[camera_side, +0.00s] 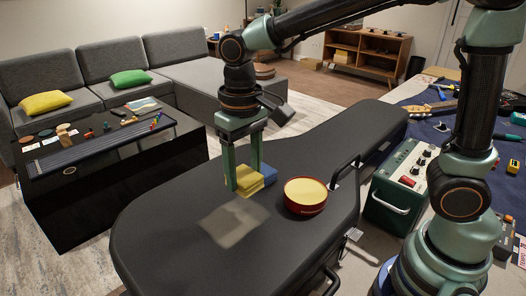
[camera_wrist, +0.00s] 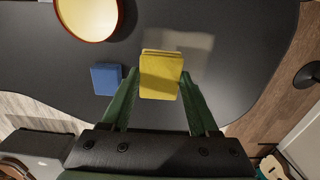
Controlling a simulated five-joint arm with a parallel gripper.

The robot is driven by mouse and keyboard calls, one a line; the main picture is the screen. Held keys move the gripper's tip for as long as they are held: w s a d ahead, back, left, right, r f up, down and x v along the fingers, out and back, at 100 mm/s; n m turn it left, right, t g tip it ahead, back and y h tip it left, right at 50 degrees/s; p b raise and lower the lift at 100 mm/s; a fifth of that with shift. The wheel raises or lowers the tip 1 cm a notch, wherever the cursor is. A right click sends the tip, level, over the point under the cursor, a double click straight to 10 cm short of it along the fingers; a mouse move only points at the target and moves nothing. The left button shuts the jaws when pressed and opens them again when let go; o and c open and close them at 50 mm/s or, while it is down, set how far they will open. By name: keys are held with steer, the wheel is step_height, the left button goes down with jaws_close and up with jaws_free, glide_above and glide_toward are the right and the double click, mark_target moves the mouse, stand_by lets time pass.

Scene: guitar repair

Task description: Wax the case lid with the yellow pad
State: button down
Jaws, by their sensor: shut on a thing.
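The yellow pad (camera_side: 246,184) is between the fingers of my gripper (camera_side: 243,174), which is shut on it just above or on the case lid (camera_side: 165,225); I cannot tell whether they touch. The pad also shows between the fingers in the wrist view (camera_wrist: 161,75). The lid is dark and guitar-shaped, with a pale squarish patch (camera_side: 234,225) in front of the pad. The patch shows beyond the pad in the wrist view (camera_wrist: 188,42). A round red tin of yellow wax (camera_side: 305,194) stands open on the lid, right of my gripper.
A blue pad (camera_wrist: 106,79) lies on the lid close beside my gripper, partly hidden in the side view. Handles (camera_side: 345,168) stick out along the case's right edge. A green box with knobs (camera_side: 400,185) stands to the right. The lid's front left is bare.

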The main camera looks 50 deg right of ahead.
steer(key=shift+f, duration=2.3)
steer(key=c, duration=0.8)
jaws_free()
jaws_close()
